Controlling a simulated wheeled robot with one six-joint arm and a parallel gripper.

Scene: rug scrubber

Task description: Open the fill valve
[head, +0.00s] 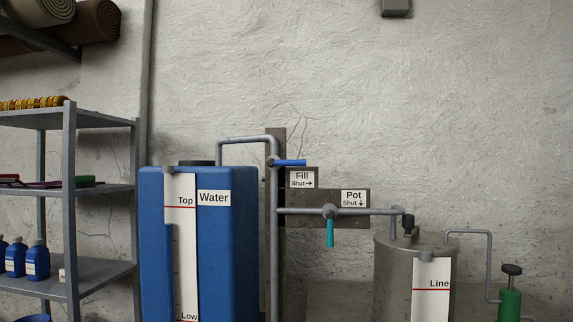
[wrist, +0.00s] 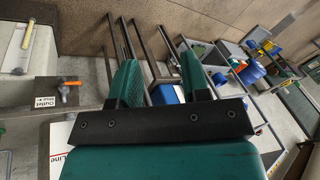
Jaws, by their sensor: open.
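The fill valve's blue lever (head: 291,163) shows in the head view, at the top of the pipe right of the blue water tank (head: 245,240). It points right, the way the arrow on the Fill sign (head: 302,178) marks as shut. The pot valve's teal lever (head: 330,233) hangs straight down, along its own shut arrow. My gripper (wrist: 160,58) shows only in the wrist view, with its two green fingers apart and nothing seen between them. It is not in the head view, and I cannot make out the fill lever in the wrist view.
A steel pot (head: 393,270) with a line gauge (head: 431,290) stands at right, by a green cylinder (head: 509,303). Shelves (head: 70,190) with bottles stand at left. The wrist view shows an orange lever (wrist: 69,84) by an Outlet sign (wrist: 45,101). The wall above the valves is clear.

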